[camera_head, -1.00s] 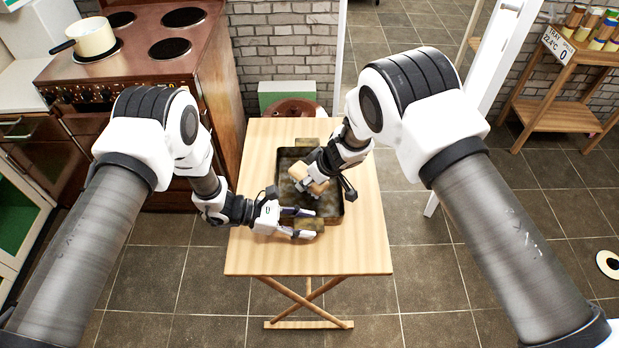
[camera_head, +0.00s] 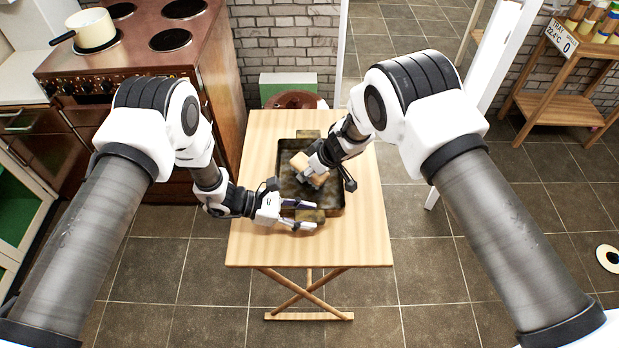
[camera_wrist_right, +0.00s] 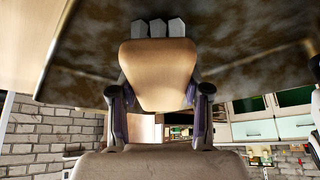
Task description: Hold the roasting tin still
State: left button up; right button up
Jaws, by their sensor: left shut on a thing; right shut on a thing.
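The dark, brown-stained roasting tin (camera_head: 332,192) lies on the wooden table, with a tab handle at its front and back ends. My left gripper (camera_head: 306,214) is shut on the tin's front handle, its fingers reaching in from the left. My right gripper (camera_head: 316,168) is inside the tin's outline, shut on a pale wooden block-like tool (camera_head: 307,170). In the right wrist view the tool (camera_wrist_right: 158,75) sits between the two fingers, with grey tabs at its far end against or close to the stained tin surface (camera_wrist_right: 75,80); contact is unclear.
The light wooden folding table (camera_head: 362,235) has bare top around the tin. A brown stove (camera_head: 150,50) with a cream pan (camera_head: 92,30) stands at the back left. A brown round seat (camera_head: 295,99) is behind the table. A wooden shelf with jars (camera_head: 560,100) stands at the far right.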

aim_at(305, 184)
pick_arm(q)
jog(key=shift+s+f, duration=0.15)
pick_arm(e)
jog(key=shift+w+f, duration=0.15)
jog(key=shift+w, duration=0.15)
jog(key=shift+s, duration=1.95)
jog(key=shift+w, duration=1.95)
jog(key=shift+s, duration=2)
dwell(0.5)
pick_arm(q)
jog(key=o, duration=0.9)
jog(key=shift+w, duration=0.2)
pick_arm(e)
jog(key=shift+w, duration=0.1)
pick_arm(q)
jog(key=shift+r, duration=0.2)
